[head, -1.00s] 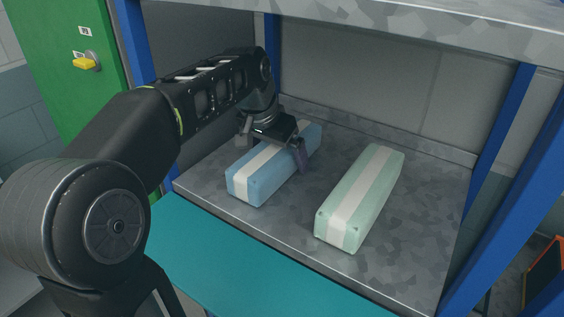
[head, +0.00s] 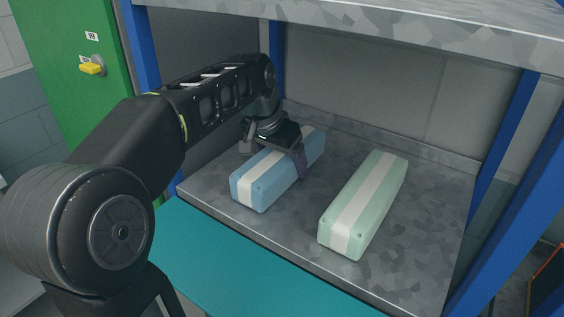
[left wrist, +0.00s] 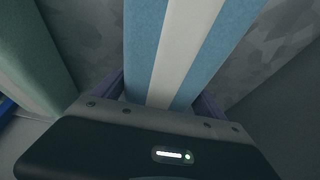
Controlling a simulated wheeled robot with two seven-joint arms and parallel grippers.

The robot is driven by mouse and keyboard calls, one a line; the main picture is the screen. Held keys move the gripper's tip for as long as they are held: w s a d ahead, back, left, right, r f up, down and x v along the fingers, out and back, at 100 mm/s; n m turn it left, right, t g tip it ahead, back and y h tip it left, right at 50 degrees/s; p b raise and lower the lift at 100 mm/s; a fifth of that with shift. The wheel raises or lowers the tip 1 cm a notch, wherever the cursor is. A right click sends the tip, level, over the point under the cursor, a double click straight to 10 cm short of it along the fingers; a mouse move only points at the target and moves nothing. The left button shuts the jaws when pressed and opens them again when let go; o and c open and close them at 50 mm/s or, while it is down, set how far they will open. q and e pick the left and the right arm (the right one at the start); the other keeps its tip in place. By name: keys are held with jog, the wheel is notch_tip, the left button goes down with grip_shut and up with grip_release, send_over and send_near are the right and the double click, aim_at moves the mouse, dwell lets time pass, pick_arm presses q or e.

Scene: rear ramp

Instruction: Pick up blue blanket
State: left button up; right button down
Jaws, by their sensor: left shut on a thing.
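The blue blanket (head: 268,188) is a long folded block with a white stripe, lying on the grey metal shelf (head: 297,220). My left gripper (head: 275,155) reaches down over its far half. In the left wrist view the blue blanket (left wrist: 146,45) runs between the two fingers of the left gripper (left wrist: 165,92), which are shut on its sides. In the head view the blanket still appears at shelf level; I cannot tell any gap below it. My right gripper is not in view.
A pale green blanket (head: 377,185) with a white stripe lies to the right on the same shelf, with a gap between. Blue posts (head: 505,150) and an upper shelf (head: 400,28) frame the space. A teal surface (head: 230,265) lies in front, below.

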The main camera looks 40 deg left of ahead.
pick_arm(q)
jog(key=c, duration=1.3)
jog(key=shift+o, duration=0.2)
jog(key=shift+r, duration=0.2)
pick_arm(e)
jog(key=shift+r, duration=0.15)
